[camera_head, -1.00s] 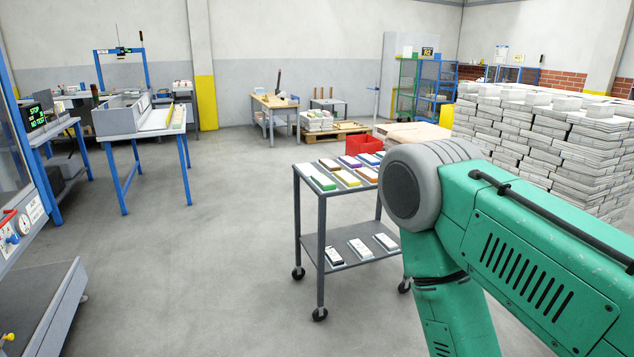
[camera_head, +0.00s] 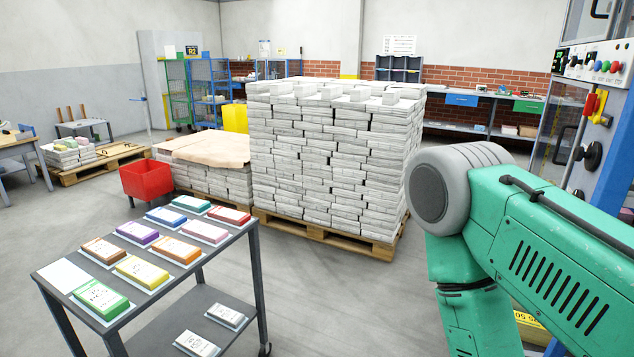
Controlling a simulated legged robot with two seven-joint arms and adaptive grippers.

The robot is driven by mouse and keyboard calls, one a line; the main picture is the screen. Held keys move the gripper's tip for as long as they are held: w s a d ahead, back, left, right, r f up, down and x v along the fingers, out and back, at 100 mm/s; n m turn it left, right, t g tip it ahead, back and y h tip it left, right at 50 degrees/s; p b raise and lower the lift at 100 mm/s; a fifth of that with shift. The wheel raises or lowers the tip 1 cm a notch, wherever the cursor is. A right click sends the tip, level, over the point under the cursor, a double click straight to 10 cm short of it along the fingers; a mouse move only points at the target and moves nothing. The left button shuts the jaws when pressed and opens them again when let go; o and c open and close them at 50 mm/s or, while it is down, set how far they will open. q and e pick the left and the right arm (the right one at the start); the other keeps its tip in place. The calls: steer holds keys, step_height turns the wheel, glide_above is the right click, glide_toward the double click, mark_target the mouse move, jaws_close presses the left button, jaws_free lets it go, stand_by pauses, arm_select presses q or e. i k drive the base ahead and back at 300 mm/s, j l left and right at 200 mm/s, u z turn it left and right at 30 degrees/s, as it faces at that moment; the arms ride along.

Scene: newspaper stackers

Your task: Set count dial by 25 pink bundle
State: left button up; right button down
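A pink bundle (camera_head: 205,231) lies on the top shelf of the grey cart (camera_head: 255,275), in the row nearer the right edge, between an orange bundle (camera_head: 176,250) and a red bundle (camera_head: 229,215). A machine at the right edge carries a control panel (camera_head: 598,66) with coloured buttons and a small green display. Below it are a red and yellow switch (camera_head: 594,106) and a black round knob (camera_head: 591,155). I cannot tell whether any of these is the count dial. My green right arm fills the lower right; its gripper is out of frame. My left gripper is not in view.
Several other coloured bundles share the cart top, with a bare white pad (camera_head: 63,277) at its left corner. A tall newspaper stack on a pallet (camera_head: 375,243) stands behind. A red bin (camera_head: 146,180) is left of it. Open floor lies between cart and arm.

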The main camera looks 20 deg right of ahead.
mark_target(565, 61)
steer(key=i+l+z, duration=0.1)
steer(key=i+z, duration=0.4)
steer(key=i, duration=0.25)
steer(key=i+j+z, duration=0.15)
steer(key=i+z, duration=0.35)
steer(key=i, duration=0.2)
steer(key=i+l+u, duration=0.3)
steer(key=i, duration=0.2)
steer(key=i+u, duration=0.1)
steer(key=u, duration=0.65)
steer(key=l+u, duration=0.15)
steer(key=u, duration=0.65)
steer(key=i+l+u, duration=0.1)
steer(key=u, duration=0.65)
steer(key=l+u, duration=0.25)
steer(key=u, duration=0.55)
steer(key=l+u, duration=0.1)
steer(key=u, duration=0.65)
steer(key=k+l+u, duration=0.1)
steer(key=u, duration=0.7)
steer(key=k+u, duration=0.1)
steer(key=u, duration=0.65)
steer(key=k+u, duration=0.15)
steer(key=u, duration=0.65)
